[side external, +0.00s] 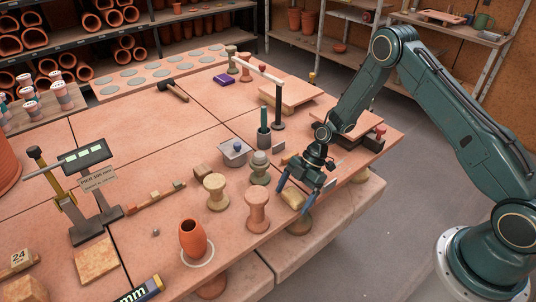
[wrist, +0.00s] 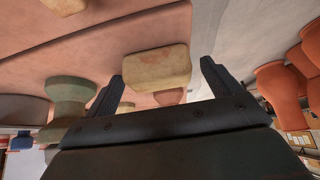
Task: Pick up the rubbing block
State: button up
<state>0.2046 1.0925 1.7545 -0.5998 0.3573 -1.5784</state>
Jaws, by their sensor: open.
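A pale yellow block with rounded edges, which I take as the rubbing block (side external: 292,198), lies near the front right edge of the terracotta-coloured table. My gripper (side external: 299,195) is open just over it, pointing down, with its blue fingers on either side. In the wrist view the rubbing block (wrist: 157,67) shows just beyond the open fingers of my gripper (wrist: 161,75), roughly between their tips. I cannot tell whether either finger touches it. Nothing is held.
A pinkish spool (side external: 257,210) and a tan spool (side external: 216,190) stand left of my gripper. An orange vase (side external: 192,239) stands at the front. Boards (side external: 350,124) lie behind my wrist.

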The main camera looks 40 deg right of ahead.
aim_at(294, 194)
dwell(0.3)
jog(key=c, duration=1.2)
jog(key=shift+o, duration=0.2)
jog(key=shift+r, duration=0.1)
notch_tip(294, 194, up, 20)
